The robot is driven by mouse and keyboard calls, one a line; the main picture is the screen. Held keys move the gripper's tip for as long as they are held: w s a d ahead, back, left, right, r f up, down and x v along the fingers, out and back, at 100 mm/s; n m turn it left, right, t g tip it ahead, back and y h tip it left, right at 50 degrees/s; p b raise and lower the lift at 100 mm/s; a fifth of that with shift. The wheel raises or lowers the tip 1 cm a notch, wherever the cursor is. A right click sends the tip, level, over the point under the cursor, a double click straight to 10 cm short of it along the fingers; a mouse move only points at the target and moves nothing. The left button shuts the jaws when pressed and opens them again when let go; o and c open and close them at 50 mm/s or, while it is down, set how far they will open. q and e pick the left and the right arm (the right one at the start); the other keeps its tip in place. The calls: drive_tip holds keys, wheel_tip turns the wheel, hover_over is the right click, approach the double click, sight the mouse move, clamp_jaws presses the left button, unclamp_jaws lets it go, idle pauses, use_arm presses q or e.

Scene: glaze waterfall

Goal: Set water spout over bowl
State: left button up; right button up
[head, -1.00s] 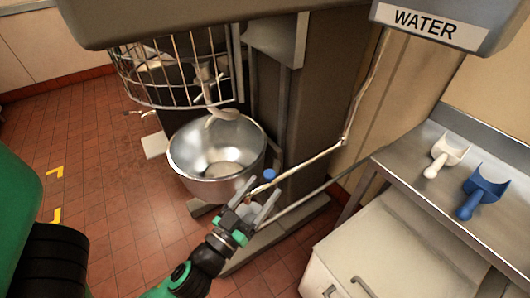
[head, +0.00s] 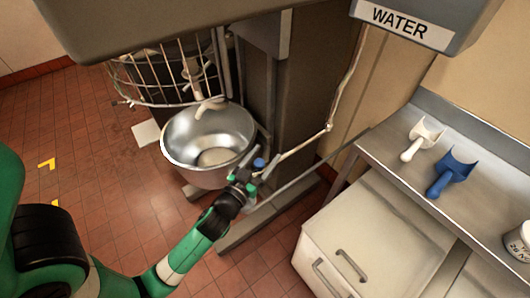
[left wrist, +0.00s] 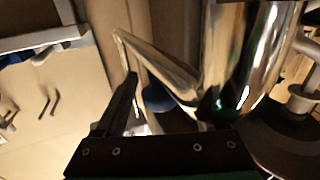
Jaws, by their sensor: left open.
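The water spout (head: 300,146) is a thin pale pipe. It comes down from the box labelled WATER (head: 402,25) to a bend, then slants left toward my left gripper. The steel bowl (head: 184,153) stands under the mixer's hook, left of the spout's low end. My left gripper (head: 256,174) is open at the low end of the spout, just right of the bowl's rim, and hides the tip. A blue knob (head: 258,163) shows beside it. In the left wrist view, a metal pipe (left wrist: 160,65) runs close beyond the fingers. My right gripper is out of view.
The wire guard (head: 150,80) and mixer column (head: 272,95) stand behind the bowl. At right, a steel counter (head: 455,203) holds a white scoop (head: 422,138) and a blue scoop (head: 452,172). A white drawer cabinet (head: 355,235) stands below. Open tiled floor lies at left.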

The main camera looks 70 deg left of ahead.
use_arm(q)
drive_tip(key=shift+w+a, duration=0.2)
drive_tip(key=shift+w, duration=0.05)
drive_tip(key=shift+c, duration=0.2)
clamp_jaws()
idle(1.1)
